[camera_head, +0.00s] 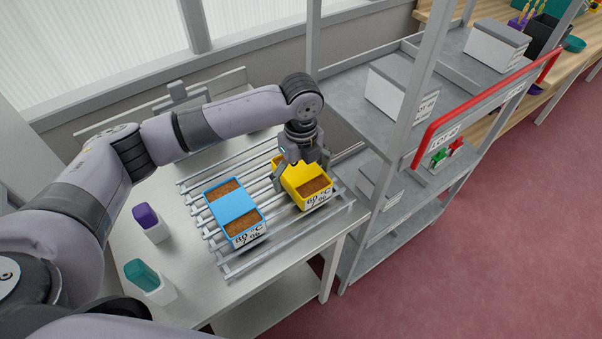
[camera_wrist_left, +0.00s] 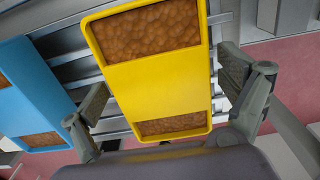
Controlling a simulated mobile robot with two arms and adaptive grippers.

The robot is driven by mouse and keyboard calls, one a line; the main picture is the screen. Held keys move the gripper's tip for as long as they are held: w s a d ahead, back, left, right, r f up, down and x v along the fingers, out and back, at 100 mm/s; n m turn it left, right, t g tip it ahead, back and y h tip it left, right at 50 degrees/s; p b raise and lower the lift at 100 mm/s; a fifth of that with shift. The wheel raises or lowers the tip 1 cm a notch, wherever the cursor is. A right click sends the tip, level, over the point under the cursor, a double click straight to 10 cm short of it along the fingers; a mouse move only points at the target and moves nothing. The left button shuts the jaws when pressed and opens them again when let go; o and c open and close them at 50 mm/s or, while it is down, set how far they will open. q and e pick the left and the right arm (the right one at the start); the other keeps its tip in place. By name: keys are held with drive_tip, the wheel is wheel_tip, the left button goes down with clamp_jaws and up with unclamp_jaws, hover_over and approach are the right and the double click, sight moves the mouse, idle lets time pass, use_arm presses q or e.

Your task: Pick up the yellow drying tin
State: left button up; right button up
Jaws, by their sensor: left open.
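The yellow drying tin (camera_head: 292,173) stands on a metal rack, with brown grain showing at both ends and a white label on its front. In the left wrist view the yellow tin (camera_wrist_left: 156,88) fills the middle. My left gripper (camera_head: 301,171) is open above the tin, its fingers on either side of it. In the left wrist view the left gripper (camera_wrist_left: 168,100) has one finger between the yellow and blue tins and the other beyond the yellow tin's right side. I cannot tell whether either finger touches it. My right gripper is not in view.
A blue tin (camera_head: 234,208) sits close beside the yellow one on the slatted rack (camera_head: 222,255). A purple-topped container (camera_head: 151,223) and a teal-topped container (camera_head: 148,280) stand on the table at left. A grey shelf unit (camera_head: 352,87) stands close on the right.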

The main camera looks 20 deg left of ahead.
use_arm(q)
drive_tip(key=shift+c, duration=0.4)
drive_tip(key=c, duration=1.3)
drive_tip(key=shift+c, duration=0.4)
